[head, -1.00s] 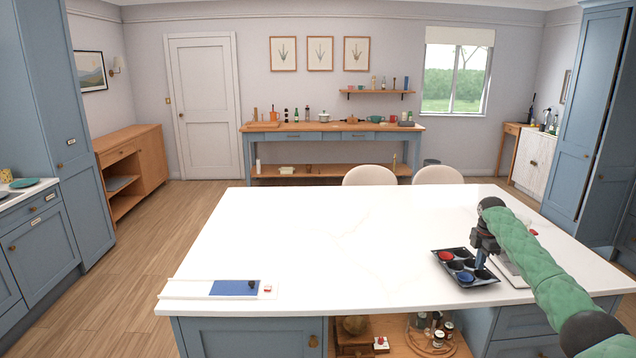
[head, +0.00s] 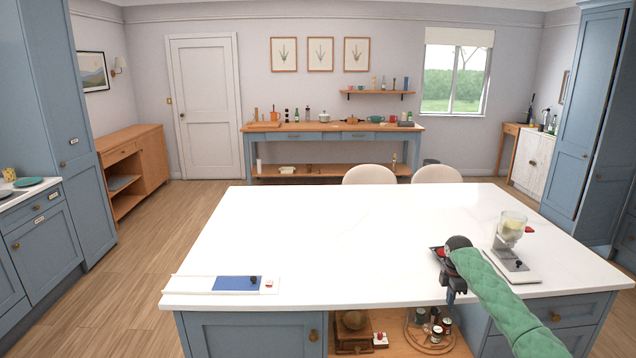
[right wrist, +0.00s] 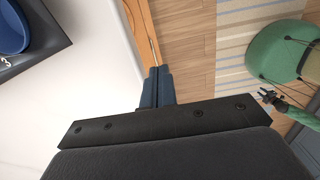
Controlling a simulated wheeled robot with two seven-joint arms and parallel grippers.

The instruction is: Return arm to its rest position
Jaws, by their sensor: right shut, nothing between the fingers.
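My right arm, in a green sleeve, comes in from the lower right in the head view. Its gripper (head: 450,298) hangs at the island's front edge, pointing down. In the right wrist view its blue fingers (right wrist: 157,88) are together, with nothing between them. Beyond them are the island edge and the floor. A small dark gripper (right wrist: 272,99) on a green sleeve, seemingly my left one, shows at the right of that view; its jaws are too small to read. The left arm does not show in the head view.
The white island top (head: 330,235) is mostly clear. A dark muffin tray (head: 436,252) is largely hidden behind my right arm; its corner shows in the wrist view (right wrist: 55,60). A scale with a jar (head: 513,262) stands right of the arm. Spice jars (head: 436,325) sit on the shelf below.

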